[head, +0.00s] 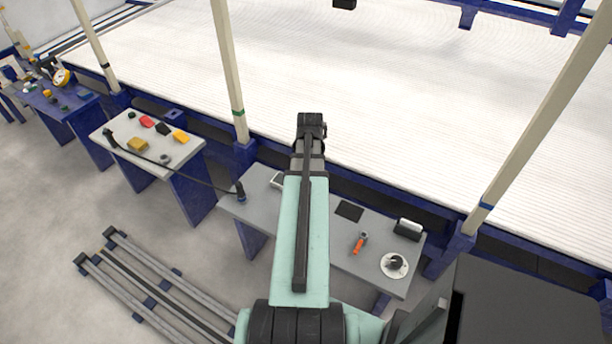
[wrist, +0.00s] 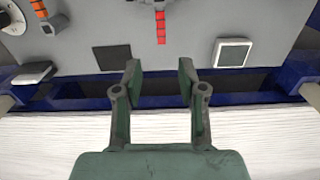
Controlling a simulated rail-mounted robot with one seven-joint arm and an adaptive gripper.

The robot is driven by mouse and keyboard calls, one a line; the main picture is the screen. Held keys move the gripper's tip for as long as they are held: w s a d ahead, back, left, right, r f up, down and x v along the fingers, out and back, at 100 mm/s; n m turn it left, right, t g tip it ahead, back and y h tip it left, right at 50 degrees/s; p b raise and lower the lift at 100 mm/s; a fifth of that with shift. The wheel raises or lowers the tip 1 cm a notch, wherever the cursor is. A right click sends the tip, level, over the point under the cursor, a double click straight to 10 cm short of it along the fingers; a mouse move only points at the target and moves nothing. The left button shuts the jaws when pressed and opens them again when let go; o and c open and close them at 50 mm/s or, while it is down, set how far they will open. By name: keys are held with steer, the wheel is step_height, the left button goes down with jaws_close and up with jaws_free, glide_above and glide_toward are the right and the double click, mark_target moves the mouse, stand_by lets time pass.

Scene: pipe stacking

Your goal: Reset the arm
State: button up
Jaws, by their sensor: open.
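My arm reaches up the middle of the head view, and its dark end (head: 311,128) is over the blue frame at the near edge of the white ridged surface. The fingers cannot be made out there. In the wrist view my gripper (wrist: 160,82) has its two green-grey fingers apart, with nothing between them. Beyond the fingertips lies the grey table (wrist: 190,58). A dark square pad (wrist: 112,57) and a red striped piece (wrist: 160,25) lie on it, apart from the fingers.
The grey table (head: 386,272) holds an orange-handled tool (head: 360,243), a white disc (head: 394,265) and a black pad (head: 349,211). A left table (head: 182,160) holds coloured pieces. Upright posts (head: 228,70) line the white ridged surface (head: 330,60). Grey bars (head: 160,290) lie low at left.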

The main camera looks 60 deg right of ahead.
steer(key=w+a+f+n+g+y, duration=0.1)
steer(key=w+a+f+n, duration=0.25)
steer(key=a+f, duration=0.45)
steer(key=w+a+f+n, duration=0.3)
steer(key=a+f+n, duration=0.15)
steer(key=a, duration=0.55)
steer(key=w+a+f+n+g+y, duration=0.1)
steer(key=w+a+f+n, duration=0.2)
steer(key=a+f, duration=0.6)
steer(key=s+a+f+n+g, duration=0.1)
steer(key=s+a, duration=0.3)
steer(key=a, duration=0.4)
steer(key=s+a+f+n+g+h+p, duration=0.1)
steer(key=s+a+f+n+g, duration=0.1)
steer(key=s+a+f+n, duration=0.2)
steer(key=s+a+f+n+g+h, duration=0.1)
steer(key=s+a+f+n, duration=0.1)
steer(key=s+a, duration=0.4)
steer(key=a+n, duration=0.1)
steer(key=a, duration=0.4)
steer(key=shift+s+a+f+g, duration=0.15)
steer(key=shift+a+f+g, duration=0.2)
steer(key=shift+f+g, duration=0.05)
